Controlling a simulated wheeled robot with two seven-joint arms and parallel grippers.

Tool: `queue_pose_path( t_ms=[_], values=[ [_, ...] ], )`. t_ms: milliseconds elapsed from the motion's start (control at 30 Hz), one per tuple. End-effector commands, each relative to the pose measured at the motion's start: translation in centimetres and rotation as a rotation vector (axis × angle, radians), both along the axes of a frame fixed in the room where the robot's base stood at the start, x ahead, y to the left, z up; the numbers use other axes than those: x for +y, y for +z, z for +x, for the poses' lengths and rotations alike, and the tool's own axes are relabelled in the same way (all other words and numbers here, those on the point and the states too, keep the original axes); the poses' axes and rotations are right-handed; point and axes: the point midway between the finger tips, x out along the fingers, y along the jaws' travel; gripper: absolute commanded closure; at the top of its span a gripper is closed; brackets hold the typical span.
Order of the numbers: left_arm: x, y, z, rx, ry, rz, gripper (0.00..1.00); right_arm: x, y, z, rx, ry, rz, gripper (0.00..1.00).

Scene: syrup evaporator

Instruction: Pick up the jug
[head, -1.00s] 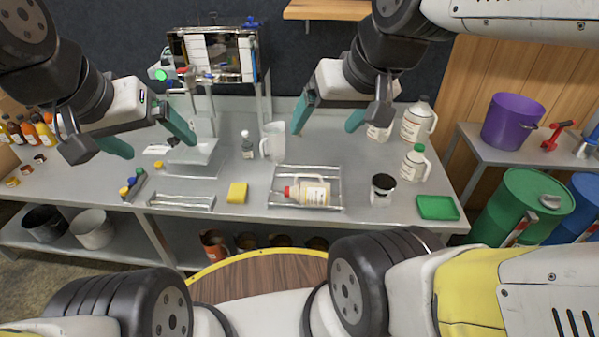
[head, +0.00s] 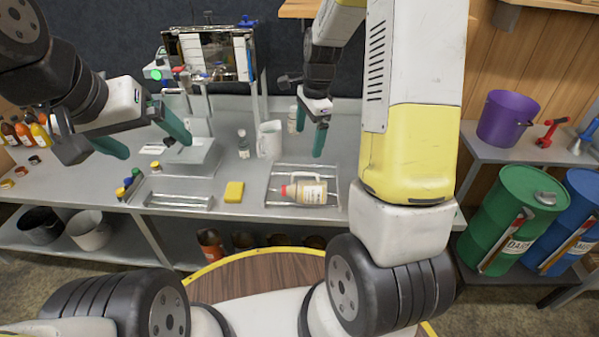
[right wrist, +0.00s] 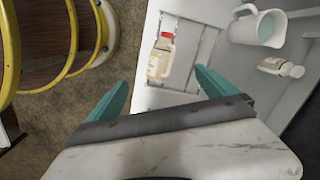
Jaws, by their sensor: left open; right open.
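A syrup jug (head: 309,191) with a red cap, pale label and amber contents lies on its side on a wire rack in a metal tray (head: 270,203). Its cap points left in the head view. The jug (right wrist: 161,58) also shows in the right wrist view, ahead of and between the fingers. My right gripper (head: 309,138) is open, with teal fingers pointing down, above and behind the jug and not touching it. It also shows in the right wrist view (right wrist: 158,88). My left gripper (head: 157,146) is open and empty over the left of the counter.
The evaporator (head: 210,55) stands at the back. My right arm covers the counter's right part.

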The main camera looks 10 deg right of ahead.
Motion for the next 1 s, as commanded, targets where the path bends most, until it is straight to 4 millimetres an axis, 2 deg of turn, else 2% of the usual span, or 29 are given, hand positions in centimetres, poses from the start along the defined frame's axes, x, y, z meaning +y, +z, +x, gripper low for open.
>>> queue_pose_path(
  t_ms=[33,100,200,300,467,1000],
  values=[
    [0.0,0.0,0.0,0.000,0.000,0.000,0.08,-0.3,-2.8,0.9,0.048,-0.082,-0.009,0.04],
    [0.0,0.0,0.0,0.000,0.000,0.000,0.08,-0.7,-5.8,1.8,0.093,-0.194,-0.022,0.04],
    [0.0,0.0,0.0,0.000,0.000,0.000,0.08,-1.1,-9.3,2.6,0.141,-0.322,-0.042,0.04],
    [0.0,0.0,0.0,0.000,0.000,0.000,0.08,-1.4,-11.6,3.0,0.168,-0.406,-0.058,0.04],
    [0.0,0.0,0.0,0.000,0.000,0.000,0.08,-1.6,-13.5,3.0,0.185,-0.458,-0.069,0.04],
    [0.0,0.0,0.0,0.000,0.000,0.000,0.08,-1.3,-20.2,2.2,0.186,-0.457,-0.068,0.04]
  ],
)
